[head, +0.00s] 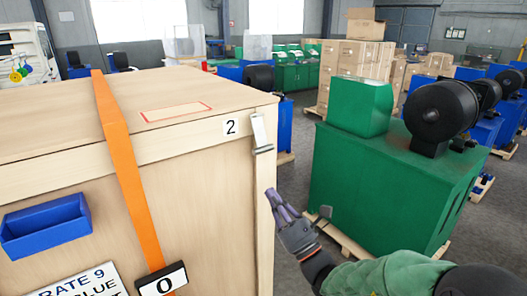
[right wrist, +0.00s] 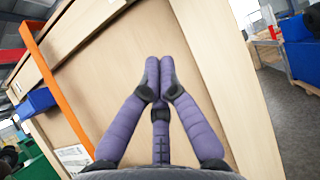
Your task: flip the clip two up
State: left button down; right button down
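Clip two (head: 260,132) is a small pale metal clip at the upper right corner of a large wooden crate (head: 215,215), beside the label "2" (head: 231,127). A short grey bar crosses its lower end; at this size I cannot tell its exact position. My right gripper (head: 271,194) is below the clip and apart from it, near the crate's right edge, pointing up. Its purple fingers are drawn together with nothing between them, as the right wrist view (right wrist: 159,66) also shows against the crate's bare panel. The clip is not discernible in the right wrist view. My left gripper is not in view.
An orange strap (head: 122,150) runs down the crate. A blue bin (head: 46,226) and a "0" sign (head: 161,282) are on its front. A green machine (head: 375,190) with a black motor stands to the right. Floor shows between it and the crate.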

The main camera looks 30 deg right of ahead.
aim_at(260, 134)
jog(key=shift+s+d+r+m+t+h, duration=0.35)
jog(key=shift+d+r+h, duration=0.1)
jog(key=shift+r+h, duration=0.1)
jog(key=shift+s+d+r+m+t+h, duration=0.25)
jog(key=shift+d+r+t+h, duration=0.1)
jog(key=shift+d+r+h, duration=0.15)
jog(key=shift+w+a, duration=0.1)
jog(key=p+x, duration=0.1)
jog(key=x, duration=0.9)
jog(key=shift+a+p, duration=0.1)
jog(key=shift+p, duration=0.25)
